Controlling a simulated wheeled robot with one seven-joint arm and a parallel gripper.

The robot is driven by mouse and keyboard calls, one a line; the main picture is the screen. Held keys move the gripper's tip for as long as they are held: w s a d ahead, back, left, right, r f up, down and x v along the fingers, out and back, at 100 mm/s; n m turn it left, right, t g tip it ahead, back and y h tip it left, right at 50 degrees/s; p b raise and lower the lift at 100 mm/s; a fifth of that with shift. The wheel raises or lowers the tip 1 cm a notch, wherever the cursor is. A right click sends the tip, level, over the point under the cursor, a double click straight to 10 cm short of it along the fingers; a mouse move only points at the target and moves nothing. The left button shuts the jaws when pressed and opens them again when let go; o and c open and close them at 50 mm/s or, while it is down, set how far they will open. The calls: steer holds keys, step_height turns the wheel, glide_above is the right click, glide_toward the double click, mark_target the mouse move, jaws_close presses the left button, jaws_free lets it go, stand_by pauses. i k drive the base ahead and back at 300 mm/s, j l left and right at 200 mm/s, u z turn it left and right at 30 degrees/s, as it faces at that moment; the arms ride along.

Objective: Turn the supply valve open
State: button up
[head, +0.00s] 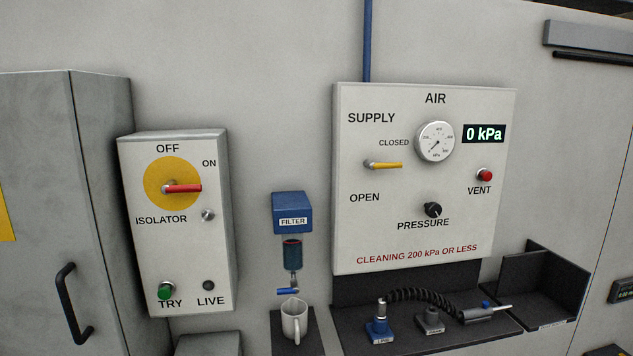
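The supply valve (386,165) is a yellow lever on the white AIR panel (350,230). It points to the right, about level, from a pivot at its left end. The word CLOSED stands above it and OPEN stands below it to the left. The round gauge (435,142) has its needle near the low end of the dial. The display (484,133) reads 0 kPa. My gripper is not in view.
A black PRESSURE knob (432,209) and red VENT button (484,175) are near the lever. An isolator box (180,245) with a red handle stands left. Below are a filter (292,212), mug (294,320) and hose (425,294). Space before the lever looks clear.

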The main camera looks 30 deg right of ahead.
mark_target(372, 165)
steer(key=k+z, duration=0.15)
steer(key=z, duration=1.1)
